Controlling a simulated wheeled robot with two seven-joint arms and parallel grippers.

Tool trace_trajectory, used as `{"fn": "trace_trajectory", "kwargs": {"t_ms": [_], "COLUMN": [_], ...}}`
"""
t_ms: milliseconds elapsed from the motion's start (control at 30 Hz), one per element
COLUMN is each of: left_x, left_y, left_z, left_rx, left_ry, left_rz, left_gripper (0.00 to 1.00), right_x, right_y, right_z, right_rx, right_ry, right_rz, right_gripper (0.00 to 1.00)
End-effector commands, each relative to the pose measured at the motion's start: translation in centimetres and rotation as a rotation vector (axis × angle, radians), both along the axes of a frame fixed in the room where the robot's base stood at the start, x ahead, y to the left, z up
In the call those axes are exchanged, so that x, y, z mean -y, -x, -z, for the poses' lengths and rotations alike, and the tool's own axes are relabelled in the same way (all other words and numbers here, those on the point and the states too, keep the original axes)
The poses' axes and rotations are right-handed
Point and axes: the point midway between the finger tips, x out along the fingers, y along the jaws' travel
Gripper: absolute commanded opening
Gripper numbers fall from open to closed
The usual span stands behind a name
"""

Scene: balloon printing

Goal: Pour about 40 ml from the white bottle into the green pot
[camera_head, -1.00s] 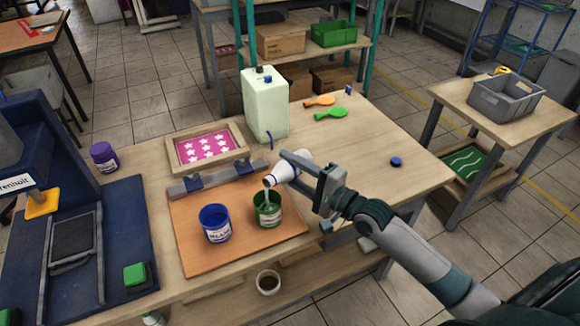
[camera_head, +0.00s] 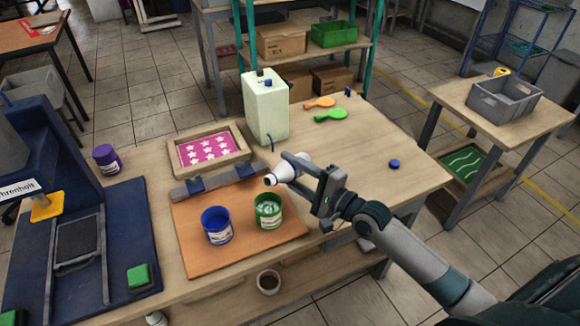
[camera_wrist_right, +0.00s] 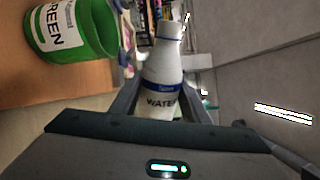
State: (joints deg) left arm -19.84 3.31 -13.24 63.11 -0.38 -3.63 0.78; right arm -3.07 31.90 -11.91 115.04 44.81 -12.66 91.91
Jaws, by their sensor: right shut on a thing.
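My right gripper (camera_head: 308,176) is shut on the white bottle (camera_head: 286,172). The bottle is tilted, its mouth toward the left, above and slightly right of the green pot. In the right wrist view the white bottle (camera_wrist_right: 163,78) lies between the fingers, with a blue band and "WATER" on its label. The green pot (camera_head: 268,212) stands upright on the orange-brown board, with pale liquid visible inside. It also shows at upper left in the right wrist view (camera_wrist_right: 90,32). No stream shows between bottle and pot. My left gripper is not in view.
A blue pot (camera_head: 217,226) stands just left of the green pot on the board (camera_head: 195,262). A pink star-patterned screen frame (camera_head: 208,150) and a pale canister (camera_head: 266,108) stand behind. A blue cap (camera_head: 394,164) lies on the clear right side of the table.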

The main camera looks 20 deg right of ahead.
Motion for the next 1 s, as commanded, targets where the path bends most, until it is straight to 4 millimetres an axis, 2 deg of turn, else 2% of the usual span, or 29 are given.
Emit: {"fn": "trace_trajectory", "kwargs": {"t_ms": [33, 100, 533, 833, 1000], "left_x": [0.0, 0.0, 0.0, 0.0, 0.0], "left_y": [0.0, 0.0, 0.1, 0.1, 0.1], "left_z": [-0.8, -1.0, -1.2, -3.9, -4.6], "left_rx": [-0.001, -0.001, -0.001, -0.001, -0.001], "left_ry": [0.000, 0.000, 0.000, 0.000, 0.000], "left_rz": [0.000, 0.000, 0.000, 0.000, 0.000], "left_gripper": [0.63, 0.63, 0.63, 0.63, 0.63], "right_x": [0.0, 0.0, -0.1, -0.5, -0.6], "right_y": [0.0, 0.0, 0.0, 0.2, 0.3], "right_z": [-0.6, -0.7, -0.7, -1.8, -1.9], "right_rx": [-0.011, -0.022, -0.035, -0.118, -0.158], "right_ry": [-0.024, -0.049, -0.076, -0.241, -0.323], "right_rz": [0.000, 0.001, 0.001, 0.001, 0.001], "right_gripper": [0.14, 0.14, 0.14, 0.14, 0.14]}}
